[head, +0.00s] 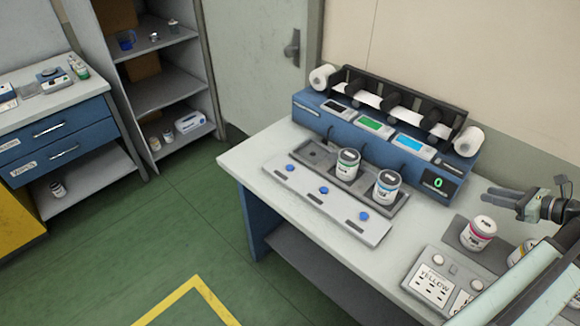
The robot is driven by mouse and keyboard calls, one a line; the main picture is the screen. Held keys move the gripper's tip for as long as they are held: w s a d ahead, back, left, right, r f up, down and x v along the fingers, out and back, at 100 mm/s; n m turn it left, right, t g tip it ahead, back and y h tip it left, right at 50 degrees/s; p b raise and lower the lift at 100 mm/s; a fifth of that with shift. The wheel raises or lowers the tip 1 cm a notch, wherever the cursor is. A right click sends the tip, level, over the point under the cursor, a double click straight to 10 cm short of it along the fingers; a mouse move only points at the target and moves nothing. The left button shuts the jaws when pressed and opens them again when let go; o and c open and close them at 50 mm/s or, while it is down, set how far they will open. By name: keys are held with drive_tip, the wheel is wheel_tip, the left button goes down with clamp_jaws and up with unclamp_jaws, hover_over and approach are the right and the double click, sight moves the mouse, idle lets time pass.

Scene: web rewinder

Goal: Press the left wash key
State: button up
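A pale key plate (340,224) lies along the front of the white bench. It carries three round blue keys: the left one (290,168), the middle one (323,189) and the right one (364,216). I cannot read any wash label on them. My gripper (487,197) is at the right side, above the bench, pointing left. Its two dark fingers look apart, with nothing between them. It is well to the right of the left blue key and touches no key.
Two labelled jars (348,164) (387,187) stand in the dark tray behind the plate. The blue rewinder (455,188) shows a green 0. Air above the plate is clear.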

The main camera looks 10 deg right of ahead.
clamp_jaws()
idle(1.3)
